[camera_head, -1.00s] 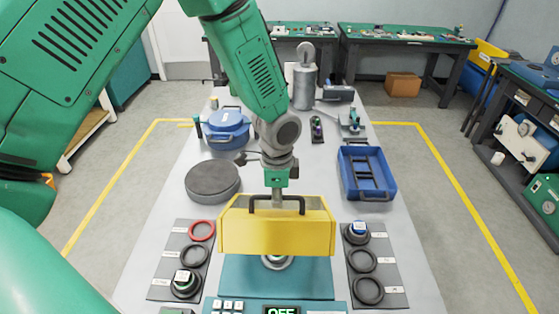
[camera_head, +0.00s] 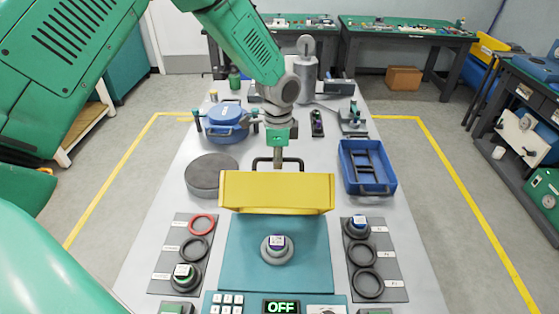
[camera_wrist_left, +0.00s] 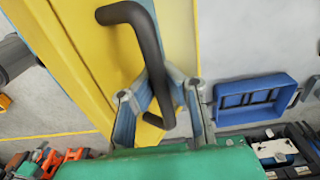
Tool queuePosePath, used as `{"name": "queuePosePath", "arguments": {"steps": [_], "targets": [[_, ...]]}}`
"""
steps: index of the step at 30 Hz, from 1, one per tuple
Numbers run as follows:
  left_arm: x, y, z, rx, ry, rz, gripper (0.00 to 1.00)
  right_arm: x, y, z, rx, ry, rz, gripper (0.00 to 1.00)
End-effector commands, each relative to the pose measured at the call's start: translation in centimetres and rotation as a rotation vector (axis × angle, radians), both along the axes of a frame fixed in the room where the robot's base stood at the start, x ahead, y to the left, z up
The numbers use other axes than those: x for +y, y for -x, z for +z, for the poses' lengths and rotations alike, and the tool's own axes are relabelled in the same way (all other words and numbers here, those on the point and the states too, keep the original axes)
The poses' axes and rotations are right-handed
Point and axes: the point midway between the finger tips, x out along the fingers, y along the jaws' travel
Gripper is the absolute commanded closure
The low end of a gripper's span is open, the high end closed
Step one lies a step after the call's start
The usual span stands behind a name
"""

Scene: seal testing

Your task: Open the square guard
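The yellow square guard (camera_head: 277,194) stands tilted up at the back of the teal test station (camera_head: 310,255), with its open underside partly facing me. Its black handle (camera_head: 256,164) is at the far upper side. My left gripper (camera_head: 278,160) is at the middle of this handle. In the left wrist view, the fingers (camera_wrist_left: 163,85) close around the black handle bar (camera_wrist_left: 150,45) beside the yellow guard wall. A round grey seat with a white-and-purple topped part (camera_head: 277,248) is uncovered on the station. My right gripper is not in view.
A left mat (camera_head: 161,284) and right mat (camera_head: 395,290) hold rings and capped parts. A dark round disc (camera_head: 212,175), blue pot (camera_head: 226,122) and blue tray (camera_head: 390,186) stand behind them. The station's display (camera_head: 281,307) reads OFF.

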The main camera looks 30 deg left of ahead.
Motion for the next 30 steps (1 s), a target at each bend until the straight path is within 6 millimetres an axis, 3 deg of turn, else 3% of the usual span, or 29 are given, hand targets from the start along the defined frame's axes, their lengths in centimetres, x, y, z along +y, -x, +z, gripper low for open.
{"name": "queuePosePath", "arguments": {"steps": [1,2,5,16,30], "targets": [[0.0,-0.3,0.5,-0.01,-0.001,0.0,1.0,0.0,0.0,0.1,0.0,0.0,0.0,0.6],[0.0,-0.3,0.5,-0.01,-0.001,0.0,0.93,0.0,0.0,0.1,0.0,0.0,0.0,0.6],[0.0,-0.3,0.5,-0.009,-0.001,0.0,0.59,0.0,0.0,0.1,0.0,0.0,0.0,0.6],[0.0,-0.4,0.3,-0.002,0.0,0.001,0.59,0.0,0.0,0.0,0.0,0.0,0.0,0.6],[0.0,-0.4,6.6,-0.001,0.0,0.0,0.59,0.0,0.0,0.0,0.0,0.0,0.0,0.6]]}}
